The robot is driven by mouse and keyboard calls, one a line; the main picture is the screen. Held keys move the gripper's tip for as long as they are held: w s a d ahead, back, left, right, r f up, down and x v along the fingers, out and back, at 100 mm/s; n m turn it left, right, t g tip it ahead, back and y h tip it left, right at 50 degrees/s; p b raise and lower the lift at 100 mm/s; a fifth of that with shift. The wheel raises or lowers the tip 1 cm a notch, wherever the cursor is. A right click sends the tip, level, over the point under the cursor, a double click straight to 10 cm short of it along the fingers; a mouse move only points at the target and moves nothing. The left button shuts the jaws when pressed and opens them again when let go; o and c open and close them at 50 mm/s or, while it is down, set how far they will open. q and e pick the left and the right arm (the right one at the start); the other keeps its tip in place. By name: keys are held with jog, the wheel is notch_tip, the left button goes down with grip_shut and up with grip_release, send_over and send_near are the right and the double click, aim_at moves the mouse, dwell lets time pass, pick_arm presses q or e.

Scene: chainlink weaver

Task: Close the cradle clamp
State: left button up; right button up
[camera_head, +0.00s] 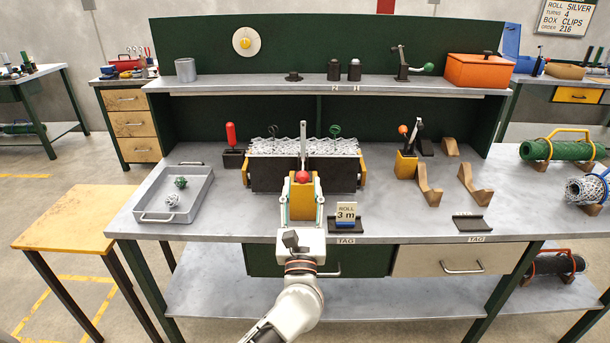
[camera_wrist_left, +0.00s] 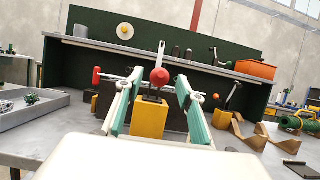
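The cradle (camera_head: 272,178) is a dark trough on the workbench with a roll of wire mesh (camera_head: 340,147) on it. At its front middle is the clamp, with a pale upright lever (camera_head: 303,140), a red ball knob (camera_head: 301,177) and a yellow block (camera_head: 302,201). The knob also shows in the left wrist view (camera_wrist_left: 159,76), at the lower end of the lever. My left gripper (camera_head: 303,188) is in front of the clamp, its teal-padded fingers apart on either side of the knob. Gaps show between knob and pads in the wrist view. My right gripper is out of view.
A grey tray (camera_head: 148,216) with small mesh balls is at left. A red-handled tool (camera_head: 231,136) stands left of the cradle. A roll tag holder (camera_head: 346,218) sits right of my gripper.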

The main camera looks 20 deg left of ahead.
aim_at(302, 182)
pick_arm(q)
jog(key=shift+x, duration=1.95)
grip_shut()
jog(key=shift+p, duration=0.3)
